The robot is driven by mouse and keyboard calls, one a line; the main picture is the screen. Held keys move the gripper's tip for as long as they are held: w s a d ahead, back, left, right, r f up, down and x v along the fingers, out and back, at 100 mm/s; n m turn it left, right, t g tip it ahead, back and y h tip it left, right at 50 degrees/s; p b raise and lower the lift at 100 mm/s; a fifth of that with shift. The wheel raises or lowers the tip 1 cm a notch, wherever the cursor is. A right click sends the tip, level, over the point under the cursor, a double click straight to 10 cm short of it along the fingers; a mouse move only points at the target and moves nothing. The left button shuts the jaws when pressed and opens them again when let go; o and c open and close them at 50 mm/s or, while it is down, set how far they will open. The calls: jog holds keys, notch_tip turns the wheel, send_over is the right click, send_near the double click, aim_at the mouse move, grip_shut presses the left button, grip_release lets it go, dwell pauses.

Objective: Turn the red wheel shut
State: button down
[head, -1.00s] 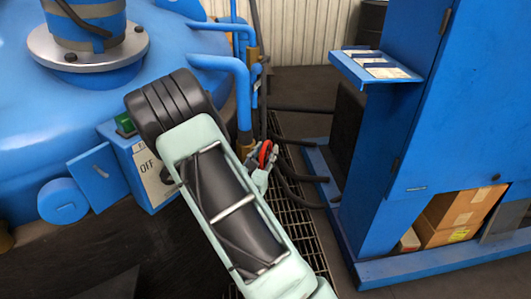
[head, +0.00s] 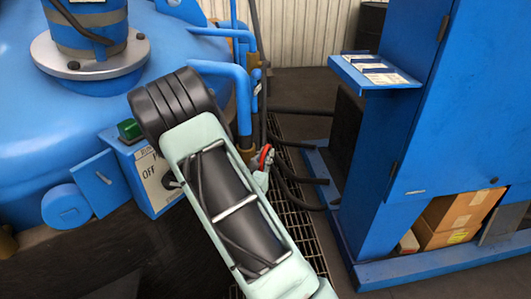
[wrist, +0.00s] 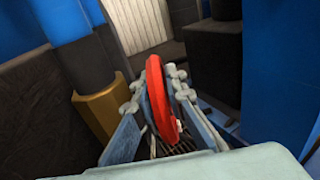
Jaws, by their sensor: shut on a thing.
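The red wheel (head: 265,157) is small and sits at the lower end of the brass and blue pipework in the head view, partly hidden behind my arm. In the wrist view the red wheel (wrist: 157,97) stands edge-on between the two fingers. My gripper (wrist: 158,85) is shut on its rim, one finger on each side. In the head view only a bit of my gripper (head: 261,175) shows beside the wheel; my arm hides the rest.
Blue pipes (head: 240,95) with brass fittings rise left of the wheel. Dark hoses (head: 300,178) run to its right above a floor grating (head: 295,215). A blue cabinet (head: 430,130) stands right. The blue furnace (head: 60,130) with a switch box (head: 155,180) is left.

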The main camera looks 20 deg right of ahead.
jog(key=r+g+y+p, duration=0.1)
jog(key=p, duration=0.3)
jog(key=shift+w+d, duration=0.1)
jog(key=g+y+p, duration=0.1)
jog(key=g+p, duration=0.1)
jog(key=p, duration=0.1)
jog(key=y+p, duration=0.1)
jog(key=p, duration=0.1)
jog(key=shift+w+d+f+g+y, duration=0.1)
jog(key=shift+w+d+g+y, duration=0.2)
jog(key=shift+g, duration=0.1)
jog(key=g+y+p, duration=0.1)
jog(key=p, duration=0.1)
jog(key=g+y+p, duration=0.1)
jog(key=p, duration=0.2)
jog(key=shift+w+f+g+p, duration=0.1)
jog(key=shift+f+g+p, duration=0.2)
jog(key=shift+p, duration=0.05)
jog(key=g+y+p, duration=0.1)
jog(key=p, duration=0.1)
jog(key=shift+f+p, duration=0.35)
jog(key=shift+p, duration=0.05)
jog(key=shift+f, duration=0.1)
jog(key=c, duration=2)
grip_release()
jog(key=shift+o, duration=0.2)
